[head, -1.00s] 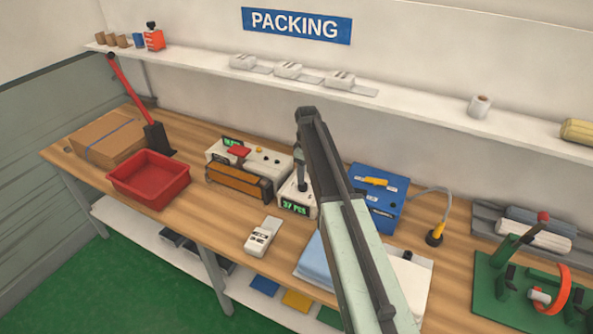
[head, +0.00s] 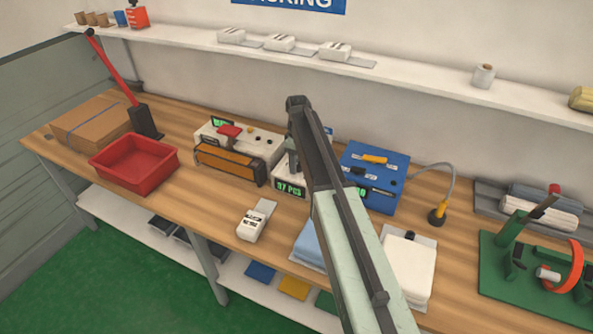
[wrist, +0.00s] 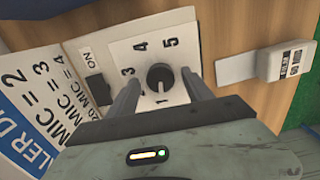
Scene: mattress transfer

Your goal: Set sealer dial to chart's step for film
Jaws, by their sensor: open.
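The dial knob (wrist: 160,78) is dark and round on a white plate (wrist: 123,57) marked 1 to 5, in the wrist view. A pale mark shows on its side facing 1, but I cannot be sure of its setting. My gripper (wrist: 161,82) is open, with one finger on each side of the knob; contact is unclear. The chart (wrist: 40,110) is partly cut off; lines ending in MIC = 2, 3 and 4 show. The film's labelled white block (wrist: 284,62) seems to read 50; it also lies on the bench in the head view (head: 255,222). My gripper (head: 292,165) hides the dial there.
A dark switch (wrist: 98,88) marked ON is beside the dial plate. A red bin (head: 135,165) is further left. Bare bench lies around the labelled block.

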